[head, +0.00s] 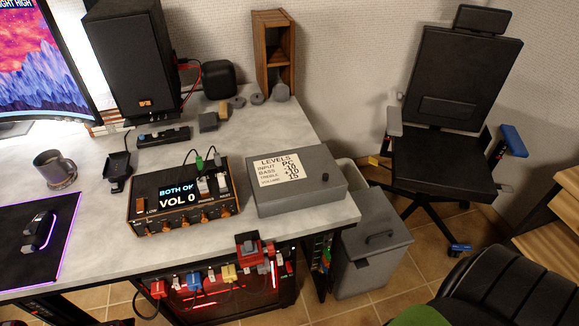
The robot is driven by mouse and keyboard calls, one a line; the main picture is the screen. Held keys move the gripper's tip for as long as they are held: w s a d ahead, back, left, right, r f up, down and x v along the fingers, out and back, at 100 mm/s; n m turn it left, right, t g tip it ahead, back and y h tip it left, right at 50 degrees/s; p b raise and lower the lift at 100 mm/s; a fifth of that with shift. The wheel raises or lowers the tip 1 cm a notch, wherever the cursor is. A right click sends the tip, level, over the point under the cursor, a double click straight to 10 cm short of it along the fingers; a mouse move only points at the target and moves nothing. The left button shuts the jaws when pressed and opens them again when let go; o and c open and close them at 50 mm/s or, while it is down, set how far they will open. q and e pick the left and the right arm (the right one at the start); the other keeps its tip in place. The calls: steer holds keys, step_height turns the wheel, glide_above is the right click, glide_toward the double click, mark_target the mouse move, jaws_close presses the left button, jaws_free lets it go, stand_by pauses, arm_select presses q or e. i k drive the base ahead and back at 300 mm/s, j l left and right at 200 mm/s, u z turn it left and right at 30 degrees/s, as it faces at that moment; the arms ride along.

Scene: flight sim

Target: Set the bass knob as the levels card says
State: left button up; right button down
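The levels card (279,170) lies on a grey box on the desk. It seems to read input PC, bass -10, treble +10, volume 15; the bass sign is small. The amplifier (142,206) stands left of that box, with a black top and wood-coloured casing. Its display (177,195) shows "BOTH OF", cut short, and "VOL 0". Several copper-coloured knobs (186,223) line its front edge. Their labels are too small to tell which is the bass knob, and their pointer positions are unclear. Neither gripper is in view.
The grey box (318,200) has a small black knob. Green and white plugs with cables (199,162) rise from the amplifier. A mug (55,168), mouse (38,230) and speaker (128,60) are left. Coloured plugs (194,279) hang below the desk edge. A chair (455,100) stands right.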

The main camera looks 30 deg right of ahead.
mark_target(186, 222)
steer(key=k+j+u, duration=0.15)
steer(key=j, duration=0.2)
steer(key=k+j+u, duration=0.15)
steer(key=j, duration=0.25)
steer(key=k+j+u, duration=0.15)
steer(key=k+j, duration=0.15)
steer(key=i+l, duration=0.25)
steer(key=i, duration=0.2)
